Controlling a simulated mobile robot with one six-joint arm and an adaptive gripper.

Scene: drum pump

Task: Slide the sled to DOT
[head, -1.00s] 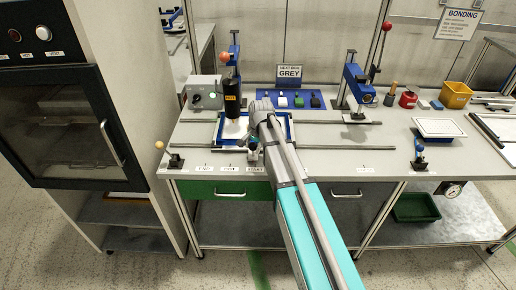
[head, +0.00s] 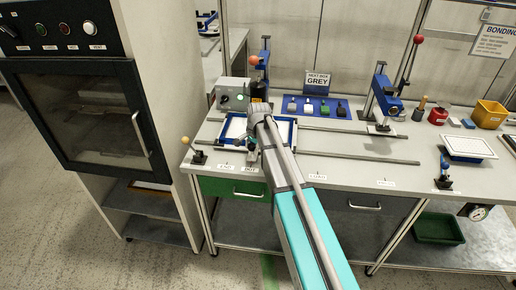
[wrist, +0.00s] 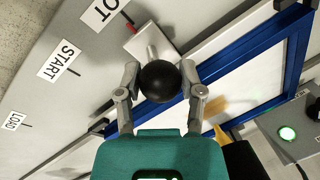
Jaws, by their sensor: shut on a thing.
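The sled (head: 294,136) is a blue frame around a white panel, on rails along the bench. The wrist view shows its blue edge (wrist: 243,58) and a black ball knob (wrist: 160,81) on a silver bracket. My gripper (wrist: 162,92) is shut on the knob, one finger on each side. It hides the knob in the head view, where my gripper (head: 254,148) is at the sled's front edge. A small red pointer (wrist: 128,24) on the bracket is beside a label ending in "OT" (wrist: 104,9), its first letter cut off. Exact alignment with its tick is unclear.
START (wrist: 60,60) and LOAD (wrist: 14,120) labels lie along the front strip. A black cylinder (head: 259,92) stands over the sled's back, beside a grey box with a green light (head: 233,94). A ball-topped lever (head: 194,151) is left of the sled. The rails (head: 370,157) are clear rightward.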

